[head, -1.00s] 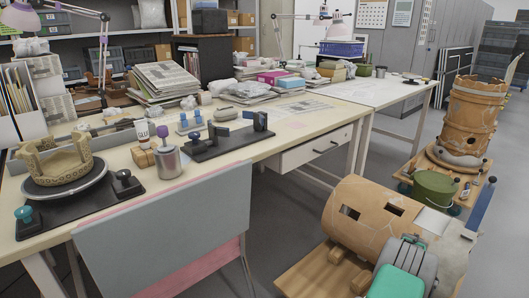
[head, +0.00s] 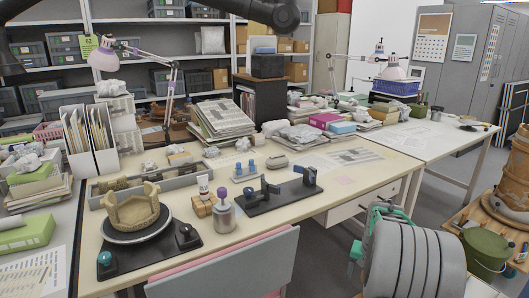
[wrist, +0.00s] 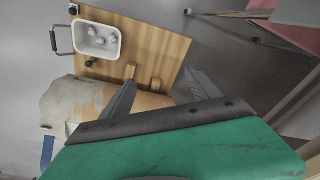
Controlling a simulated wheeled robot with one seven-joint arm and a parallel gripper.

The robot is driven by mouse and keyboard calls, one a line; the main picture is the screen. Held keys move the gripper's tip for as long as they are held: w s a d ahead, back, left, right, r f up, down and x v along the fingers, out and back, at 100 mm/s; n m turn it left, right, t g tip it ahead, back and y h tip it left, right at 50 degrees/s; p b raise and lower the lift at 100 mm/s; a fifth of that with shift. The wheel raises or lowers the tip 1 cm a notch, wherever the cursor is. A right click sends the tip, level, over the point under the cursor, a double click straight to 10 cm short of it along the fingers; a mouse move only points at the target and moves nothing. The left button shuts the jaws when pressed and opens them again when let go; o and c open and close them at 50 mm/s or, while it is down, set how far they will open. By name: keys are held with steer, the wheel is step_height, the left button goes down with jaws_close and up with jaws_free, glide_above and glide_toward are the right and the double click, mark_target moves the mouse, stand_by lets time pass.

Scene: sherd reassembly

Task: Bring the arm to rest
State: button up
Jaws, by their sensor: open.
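My gripper (wrist: 160,80) shows in the wrist view as two dark fingers spread apart, with nothing between them. It is over a large tan rounded piece (wrist: 150,102) on a wooden board (wrist: 150,42); how far above cannot be told. In the head view, part of my arm fills the lower right and another dark part crosses the top; the fingers cannot be made out there. A partly built pot (head: 135,212) stands on a round turntable (head: 125,238) on the worktable (head: 330,205).
A chair (head: 235,268) stands in front. A green pot (head: 485,252) is at the right. A white tray (wrist: 97,40) with small items lies on the board.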

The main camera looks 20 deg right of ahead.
steer(key=a+r+n+t+p, duration=0.1)
steer(key=a+r+n+p, duration=0.3)
steer(key=a+r+p, duration=1.05)
steer(key=s+a+r+n+p, duration=0.2)
steer(key=s+a+r, duration=0.3)
steer(key=a+r, duration=0.3)
steer(key=s+a+r+n+t+p, duration=0.1)
steer(key=s+a+r+n+p, duration=0.2)
steer(key=s+a+r, duration=0.3)
steer(key=a+r, duration=0.3)
steer(key=a, duration=0.1)
steer(key=shift+s+a+y, duration=0.15)
steer(key=shift+s+y, duration=0.1)
steer(key=shift+y, duration=0.15)
steer(key=shift+r, duration=0.15)
jaws_close()
